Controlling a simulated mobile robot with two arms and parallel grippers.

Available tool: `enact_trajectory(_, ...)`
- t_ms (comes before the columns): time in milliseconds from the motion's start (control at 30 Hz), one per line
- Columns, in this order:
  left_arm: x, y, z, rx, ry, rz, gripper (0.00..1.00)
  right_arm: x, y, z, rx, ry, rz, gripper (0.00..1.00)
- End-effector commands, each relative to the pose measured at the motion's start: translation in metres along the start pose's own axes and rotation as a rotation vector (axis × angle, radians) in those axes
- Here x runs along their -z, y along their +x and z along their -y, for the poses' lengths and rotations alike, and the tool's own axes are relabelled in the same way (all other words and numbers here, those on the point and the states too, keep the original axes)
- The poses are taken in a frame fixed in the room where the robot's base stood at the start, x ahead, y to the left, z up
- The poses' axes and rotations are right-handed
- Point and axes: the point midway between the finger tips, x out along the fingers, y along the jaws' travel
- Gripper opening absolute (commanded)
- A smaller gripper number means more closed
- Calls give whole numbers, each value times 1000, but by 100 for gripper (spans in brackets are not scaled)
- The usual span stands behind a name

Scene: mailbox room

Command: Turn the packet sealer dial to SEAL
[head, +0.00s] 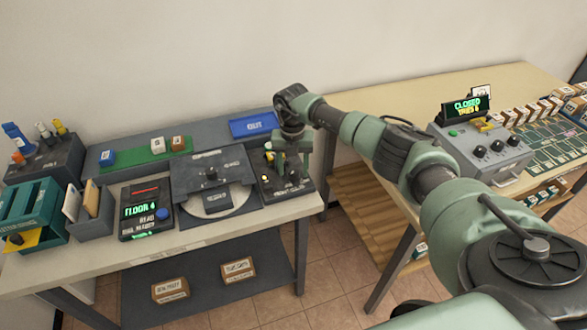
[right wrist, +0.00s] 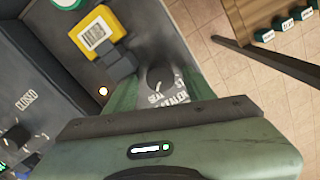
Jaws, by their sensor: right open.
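The packet sealer dial (right wrist: 160,80) is a dark round knob with a white pointer line, on a grey panel. White lettering is printed beside it, partly hidden by my gripper and too unclear to read fully. In the right wrist view my right gripper (right wrist: 161,92) is open, with one green finger on each side of the dial; I cannot tell whether they touch it. In the head view the right gripper (head: 288,158) points down over the dark sealer panel (head: 270,191) at the right end of the left table. My left gripper is not in view.
A yellow block with a white label (right wrist: 97,36) and a small white light (right wrist: 103,91) are close to the dial. A black plate with a disc and knob (head: 210,174) lies left of the panel. A blue tray (head: 253,125) is behind. A gap separates the right table (head: 375,101).

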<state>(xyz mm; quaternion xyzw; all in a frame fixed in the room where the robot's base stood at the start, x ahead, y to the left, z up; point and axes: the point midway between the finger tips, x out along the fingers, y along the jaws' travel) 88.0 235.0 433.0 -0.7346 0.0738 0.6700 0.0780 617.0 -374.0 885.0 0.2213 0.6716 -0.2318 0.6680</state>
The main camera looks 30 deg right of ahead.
Motion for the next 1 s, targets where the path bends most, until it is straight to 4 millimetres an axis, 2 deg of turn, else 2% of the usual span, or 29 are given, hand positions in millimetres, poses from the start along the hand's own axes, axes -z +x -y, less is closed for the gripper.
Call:
enact_trajectory(300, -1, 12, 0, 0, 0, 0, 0, -2, -52, 0, -2, 2, 5, 54)
enact_trajectory(433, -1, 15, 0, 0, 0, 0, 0, -1, -66, 0, -2, 2, 3, 54)
enact_trajectory(600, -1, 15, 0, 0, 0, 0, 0, -1, -72, 1, 0, 2, 1, 54)
enact_trajectory(1000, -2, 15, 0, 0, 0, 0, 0, -1, -72, 1, 0, 2, 1, 54)
